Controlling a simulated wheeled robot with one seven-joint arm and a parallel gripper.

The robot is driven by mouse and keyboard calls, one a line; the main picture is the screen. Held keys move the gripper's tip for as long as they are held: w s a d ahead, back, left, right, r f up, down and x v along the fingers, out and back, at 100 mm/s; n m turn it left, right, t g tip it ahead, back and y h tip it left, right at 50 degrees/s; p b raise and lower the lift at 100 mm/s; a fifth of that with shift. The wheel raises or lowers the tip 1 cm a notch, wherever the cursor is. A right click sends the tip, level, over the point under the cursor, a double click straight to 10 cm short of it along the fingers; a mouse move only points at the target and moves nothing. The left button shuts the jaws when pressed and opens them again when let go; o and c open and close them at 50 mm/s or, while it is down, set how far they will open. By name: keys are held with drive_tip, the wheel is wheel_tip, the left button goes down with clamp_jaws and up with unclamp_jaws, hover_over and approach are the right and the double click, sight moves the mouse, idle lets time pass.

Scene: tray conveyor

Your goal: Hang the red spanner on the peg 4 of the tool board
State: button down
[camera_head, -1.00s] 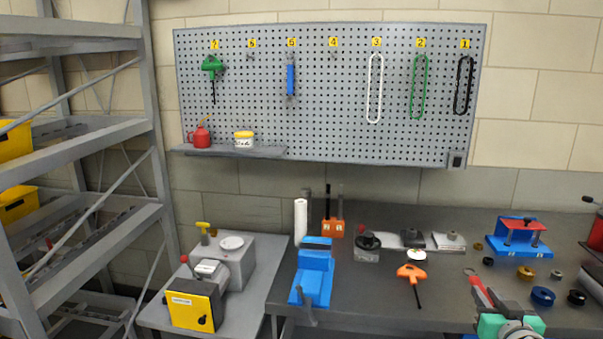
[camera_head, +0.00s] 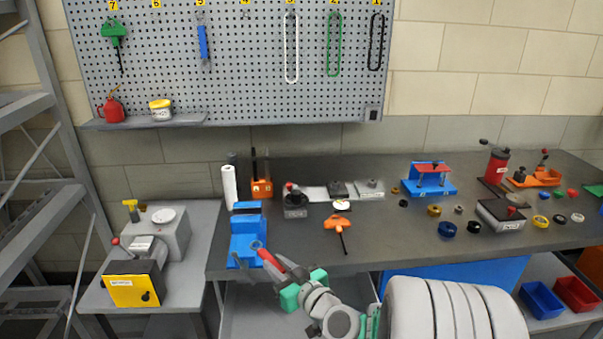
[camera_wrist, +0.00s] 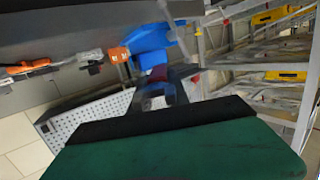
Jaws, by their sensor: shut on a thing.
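The tool board (camera_head: 230,90) hangs on the wall behind the bench. Peg 4 (camera_head: 246,15) is empty at the top edge of the head view, with its label partly cut off.
The blue vise (camera_head: 248,240) stands at the bench's front left, close to the spanner in the picture. An orange-handled tool (camera_head: 338,223) lies to its right. Pegs 1, 2, 3, 5 and 7 hold tools. A shelf rack (camera_head: 40,175) stands at the left.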

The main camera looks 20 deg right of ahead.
drive_tip(key=s+d+f+m+h+b, duration=0.1)
drive_tip(key=d+m+h+b, duration=0.15)
drive_tip(key=d, duration=0.55)
drive_tip(key=s+d+f+m+h+b, duration=0.1)
drive_tip(key=d+h, duration=0.2)
drive_tip(key=d, duration=0.5)
drive_tip(key=s+d+r+m+h+b, duration=0.1)
drive_tip(key=s+d+r, duration=0.1)
drive_tip(key=d, duration=0.6)
drive_tip(key=s+d+r+m+h+b, duration=0.1)
drive_tip(key=d+r+m+h+b, duration=0.1)
drive_tip(key=d+r, duration=0.3)
drive_tip(key=d, duration=0.4)
drive_tip(key=shift+s+d+r, duration=0.2)
drive_tip(key=shift+s+d, duration=0.1)
drive_tip(key=shift+s, duration=0.1)
